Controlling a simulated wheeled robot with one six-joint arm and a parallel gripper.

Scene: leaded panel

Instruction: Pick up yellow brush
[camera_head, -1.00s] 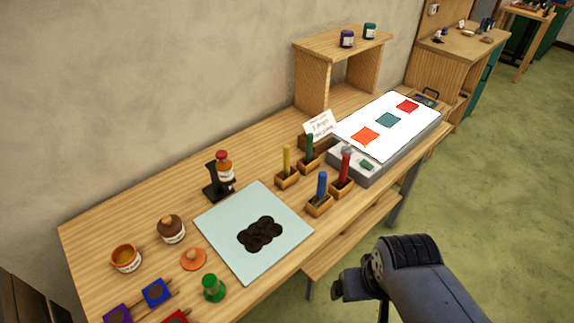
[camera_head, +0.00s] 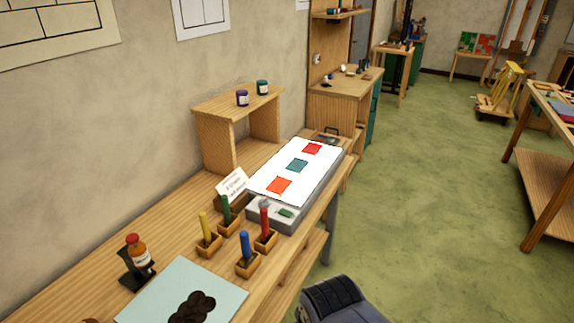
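The yellow brush (camera_head: 204,225) stands upright in a small wooden holder (camera_head: 209,246) on the workbench, left of the other holders. A green brush (camera_head: 226,209), a red brush (camera_head: 264,216) and a blue brush (camera_head: 245,245) stand in similar holders close by. Part of my dark grey arm shows at the bottom edge, in front of the bench. My gripper is outside the picture.
A light box (camera_head: 270,212) with coloured squares and a small sign (camera_head: 231,184) stand beyond the brushes. A bottle (camera_head: 137,250) on a black stand and a pale blue sheet (camera_head: 226,296) with dark discs lie nearer. A wooden shelf (camera_head: 214,140) stands against the wall. Green floor is free at right.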

